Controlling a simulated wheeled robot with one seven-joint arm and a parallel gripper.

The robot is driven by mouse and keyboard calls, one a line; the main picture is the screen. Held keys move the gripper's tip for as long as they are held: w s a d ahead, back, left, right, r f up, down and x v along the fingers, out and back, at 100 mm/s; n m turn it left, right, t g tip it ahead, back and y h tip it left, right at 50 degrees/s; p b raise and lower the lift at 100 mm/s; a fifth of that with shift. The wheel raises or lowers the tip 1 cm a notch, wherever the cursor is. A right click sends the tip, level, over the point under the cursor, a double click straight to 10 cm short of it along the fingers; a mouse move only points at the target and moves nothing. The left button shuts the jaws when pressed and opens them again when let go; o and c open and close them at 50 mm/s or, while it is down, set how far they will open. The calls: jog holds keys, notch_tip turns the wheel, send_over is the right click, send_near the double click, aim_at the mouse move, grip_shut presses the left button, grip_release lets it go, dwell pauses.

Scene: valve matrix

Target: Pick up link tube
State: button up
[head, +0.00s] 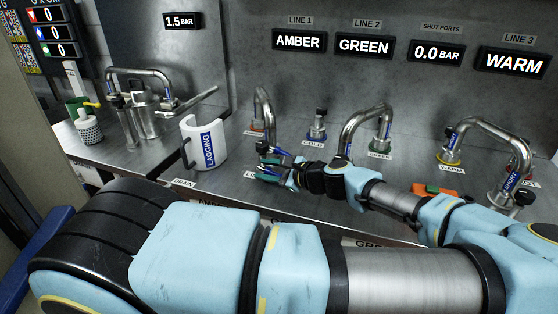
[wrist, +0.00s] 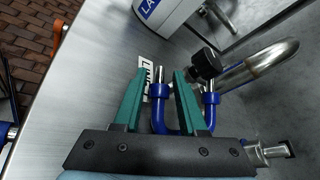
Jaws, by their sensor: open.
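A small blue U-shaped tube with bare metal ends, which I take for the link tube (wrist: 159,118), shows in the wrist view just in front of the gripper body. My gripper (wrist: 160,80) is open. One leg of the tube appears between the teal fingers and the other just right of the right finger. I cannot tell whether they touch. In the head view my gripper (head: 263,166) is low over the bench's front part, and blue parts of the tube (head: 281,153) show beside the fingers. A partly hidden label starting "LI" (wrist: 146,80) lies beyond them.
A bent metal pipe (wrist: 260,68) with a black knob (wrist: 207,64) is close to the right finger. The white LAGGING shell (head: 191,140) stands to the left. Other curved pipes (head: 365,116) (head: 488,126) stand along the bench. The bench edge is near, with brick floor (wrist: 30,40) below.

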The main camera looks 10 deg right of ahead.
grip_shut()
dwell(0.3)
dwell(0.3)
